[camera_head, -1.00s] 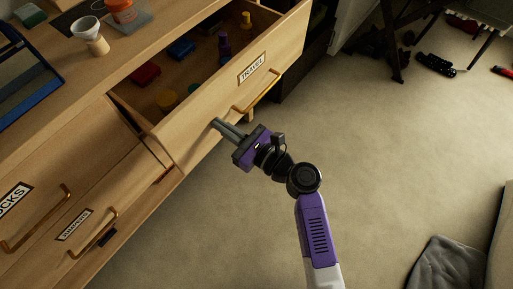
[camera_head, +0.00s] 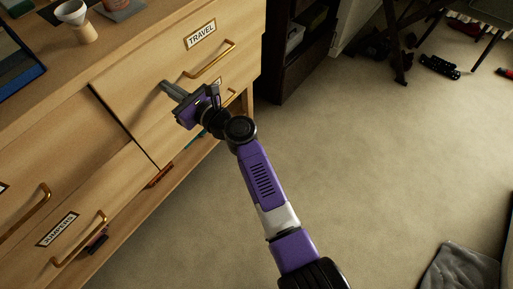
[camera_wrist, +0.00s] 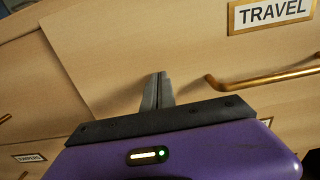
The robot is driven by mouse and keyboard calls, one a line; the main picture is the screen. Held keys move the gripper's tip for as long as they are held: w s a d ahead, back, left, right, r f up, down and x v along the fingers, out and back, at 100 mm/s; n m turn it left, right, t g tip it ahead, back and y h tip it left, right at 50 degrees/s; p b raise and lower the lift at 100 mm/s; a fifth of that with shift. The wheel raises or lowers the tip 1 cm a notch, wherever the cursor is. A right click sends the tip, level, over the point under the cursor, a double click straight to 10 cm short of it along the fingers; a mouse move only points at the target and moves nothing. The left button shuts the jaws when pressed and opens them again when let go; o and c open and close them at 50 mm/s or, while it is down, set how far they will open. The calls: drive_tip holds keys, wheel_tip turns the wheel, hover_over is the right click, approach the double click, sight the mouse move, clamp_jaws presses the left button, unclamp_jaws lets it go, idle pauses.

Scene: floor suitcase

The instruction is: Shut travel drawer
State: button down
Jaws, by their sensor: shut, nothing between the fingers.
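The travel drawer (camera_head: 140,88) is a light wooden drawer with a white TRAVEL label and a brass bar handle (camera_head: 210,60). Its front looks level with the dresser face in the head view, and its inside is hidden. My gripper (camera_head: 166,86) is shut and empty, with its fingertips at the drawer front, left of and below the handle. In the wrist view the fingers (camera_wrist: 157,90) point at the bare wood of the front, left of the handle (camera_wrist: 265,77). I cannot tell whether the tips touch it.
A jumpers drawer (camera_head: 80,215) with a brass handle is at lower left. A white cup on a wooden base (camera_head: 78,22) stands on the dresser top. A dark shelf unit (camera_head: 300,45) is to the right.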

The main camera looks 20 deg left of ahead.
drive_tip(key=shift+b+x, duration=0.4)
drive_tip(key=shift+x, duration=0.65)
drive_tip(key=shift+a+r, duration=0.1)
drive_tip(key=shift+r, duration=0.15)
drive_tip(key=shift+s, duration=0.1)
